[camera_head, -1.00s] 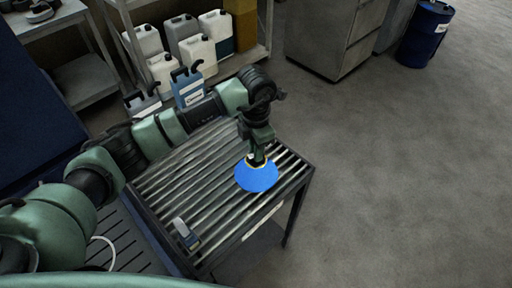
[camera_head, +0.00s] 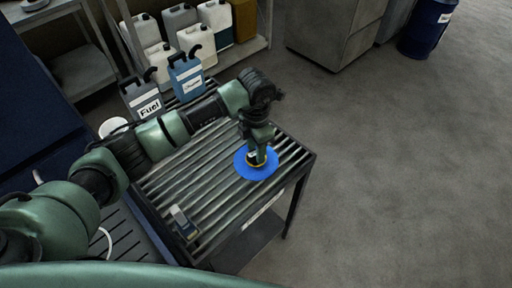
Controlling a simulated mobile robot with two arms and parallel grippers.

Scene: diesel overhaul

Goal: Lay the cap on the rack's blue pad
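The blue pad (camera_head: 243,168) is a round disc on the slatted rack (camera_head: 215,205), near its right end. My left gripper (camera_head: 258,161) points down over the middle of the pad. A small dark and yellowish piece, which I take for the cap (camera_head: 257,158), shows between its fingertips, low over the pad. The fingers and the arm hide most of it, and I cannot tell whether it touches the pad. My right gripper is not in view.
A grey fuel can (camera_head: 146,102) and a blue can (camera_head: 188,80) stand at the back. Open floor lies to the right.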

